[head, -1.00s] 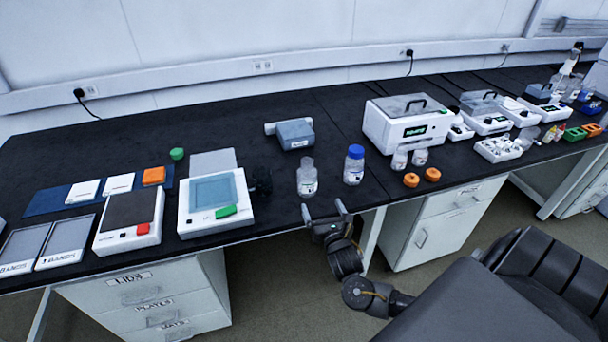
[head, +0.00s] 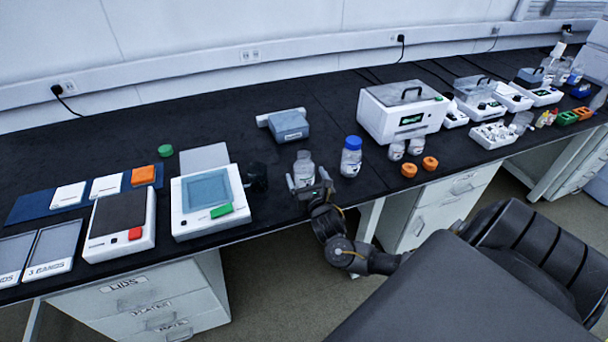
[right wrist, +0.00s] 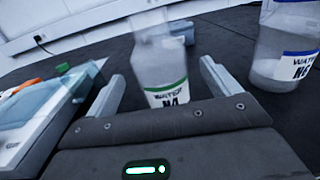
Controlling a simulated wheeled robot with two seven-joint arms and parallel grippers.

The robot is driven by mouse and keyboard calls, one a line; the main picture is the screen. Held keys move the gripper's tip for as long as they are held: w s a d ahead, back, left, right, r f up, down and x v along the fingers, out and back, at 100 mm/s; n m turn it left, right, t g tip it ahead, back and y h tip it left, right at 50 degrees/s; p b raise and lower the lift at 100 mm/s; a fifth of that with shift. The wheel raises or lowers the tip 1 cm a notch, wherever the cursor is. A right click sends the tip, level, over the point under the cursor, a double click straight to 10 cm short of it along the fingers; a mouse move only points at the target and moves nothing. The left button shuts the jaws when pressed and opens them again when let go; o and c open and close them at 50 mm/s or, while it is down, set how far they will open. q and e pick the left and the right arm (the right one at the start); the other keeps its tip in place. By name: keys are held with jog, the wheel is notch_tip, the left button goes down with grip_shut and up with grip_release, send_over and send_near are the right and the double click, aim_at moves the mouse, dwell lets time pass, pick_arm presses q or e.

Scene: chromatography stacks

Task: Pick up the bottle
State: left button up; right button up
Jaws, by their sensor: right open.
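A clear bottle with a white label and green band (head: 304,170) stands upright near the front edge of the bench. It also shows in the right wrist view (right wrist: 160,65), between the two fingers. My right gripper (head: 307,186) is open around the bottle's near side, with one finger on each side. I cannot tell whether the fingers touch it. A second clear bottle, with a blue cap (head: 351,157), stands just to the right; it shows at the right edge of the wrist view (right wrist: 285,45). My left gripper is not in view.
A white device with a light-blue top (head: 208,200) stands left of the bottle, with a dark object (head: 257,177) between them. Two orange rings (head: 420,167) and two small white-labelled jars (head: 406,148) lie to the right. A grey-blue box (head: 288,126) stands behind.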

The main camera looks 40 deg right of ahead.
jog(key=x, duration=0.4)
jog(key=shift+w+d+r, duration=0.1)
jog(key=shift+w+d, duration=0.05)
jog(key=shift+w, duration=0.15)
jog(key=shift+w+d, duration=0.1)
jog(key=shift+w, duration=0.15)
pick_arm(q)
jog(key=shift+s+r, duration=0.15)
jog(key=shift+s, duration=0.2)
pick_arm(e)
jog(key=shift+c, duration=0.2)
jog(key=c, duration=1.2)
jog(key=shift+r, duration=0.2)
